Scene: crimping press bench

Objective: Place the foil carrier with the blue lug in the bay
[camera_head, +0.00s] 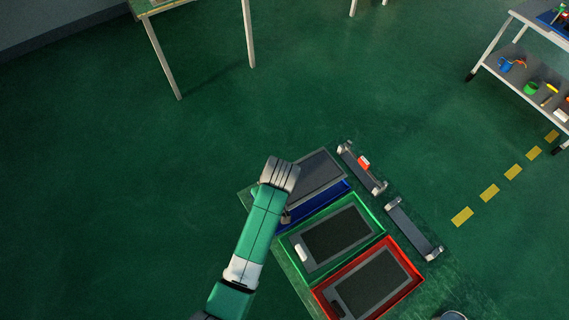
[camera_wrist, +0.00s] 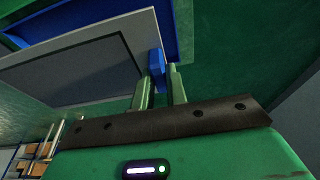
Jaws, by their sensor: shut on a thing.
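The foil carrier with the blue lug is a flat grey frame (camera_head: 322,168) with a darker panel, partly hidden by my arm in the head view. In the wrist view the carrier (camera_wrist: 90,62) fills the upper left, and its blue lug (camera_wrist: 157,68) is between my fingertips. My gripper (camera_wrist: 159,85) is shut on this lug. The carrier is over the blue-walled bay (camera_head: 318,206), whose near wall shows below it. A blue wall (camera_wrist: 184,30) also shows behind the carrier in the wrist view. I cannot tell whether the carrier touches the bay floor.
A green bay (camera_head: 376,222) beside it holds a carrier with a pale lug (camera_head: 301,252). A red bay (camera_head: 408,262) holds another carrier. Two grey brackets (camera_head: 362,168) (camera_head: 413,229) lie along the right.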

